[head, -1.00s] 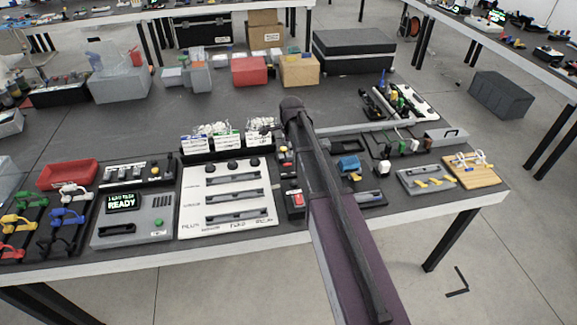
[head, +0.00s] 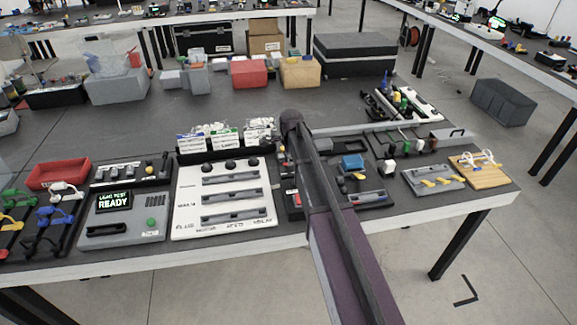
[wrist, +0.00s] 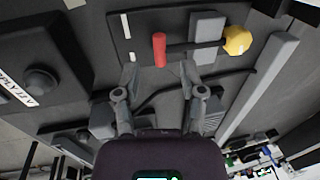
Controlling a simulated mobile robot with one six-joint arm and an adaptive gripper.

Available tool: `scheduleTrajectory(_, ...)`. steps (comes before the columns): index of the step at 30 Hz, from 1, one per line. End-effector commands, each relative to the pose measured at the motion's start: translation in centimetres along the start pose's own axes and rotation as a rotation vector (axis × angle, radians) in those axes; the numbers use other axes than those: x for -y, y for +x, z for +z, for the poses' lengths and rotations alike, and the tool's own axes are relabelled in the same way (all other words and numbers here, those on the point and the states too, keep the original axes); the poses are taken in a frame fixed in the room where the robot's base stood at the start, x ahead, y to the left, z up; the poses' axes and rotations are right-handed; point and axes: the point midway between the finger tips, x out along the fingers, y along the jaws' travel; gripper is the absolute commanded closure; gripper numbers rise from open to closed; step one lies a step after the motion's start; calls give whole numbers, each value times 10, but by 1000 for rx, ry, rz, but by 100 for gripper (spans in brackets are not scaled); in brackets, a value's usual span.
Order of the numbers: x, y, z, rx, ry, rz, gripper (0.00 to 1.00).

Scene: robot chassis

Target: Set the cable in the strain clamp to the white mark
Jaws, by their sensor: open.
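In the wrist view, a red cylindrical piece (wrist: 159,49) sits on a dark plate (wrist: 180,20). A dark cable or rod (wrist: 180,46) runs from it to a grey block (wrist: 207,38), which looks like the clamp, with a yellow knob (wrist: 237,40) beyond. Two short white marks are on the plate beside the red piece, an upper one (wrist: 126,25) and a lower one (wrist: 132,57). My gripper (wrist: 158,76) is open and empty, its fingertips just short of the red piece and on either side of its line. In the head view my arm hides the gripper.
A long grey bar (wrist: 258,85) lies right of the plate in the wrist view, and a dark round knob (wrist: 41,83) is at left. In the head view, a white panel (head: 183,228), a red tray (head: 58,173) and a blue block (head: 352,161) crowd the table around my arm.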

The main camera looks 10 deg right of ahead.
Motion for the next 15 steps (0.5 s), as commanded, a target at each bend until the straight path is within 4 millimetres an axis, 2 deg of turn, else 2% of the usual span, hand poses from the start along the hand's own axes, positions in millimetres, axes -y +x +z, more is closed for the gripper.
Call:
scheduleTrajectory(1, 0, 8, 0, 0, 0, 0, 47)
scheduleTrajectory(6, 0, 18, 0, 0, 0, 0, 47)
scheduleTrajectory(15, 0, 24, 0, 0, 0, 0, 47)
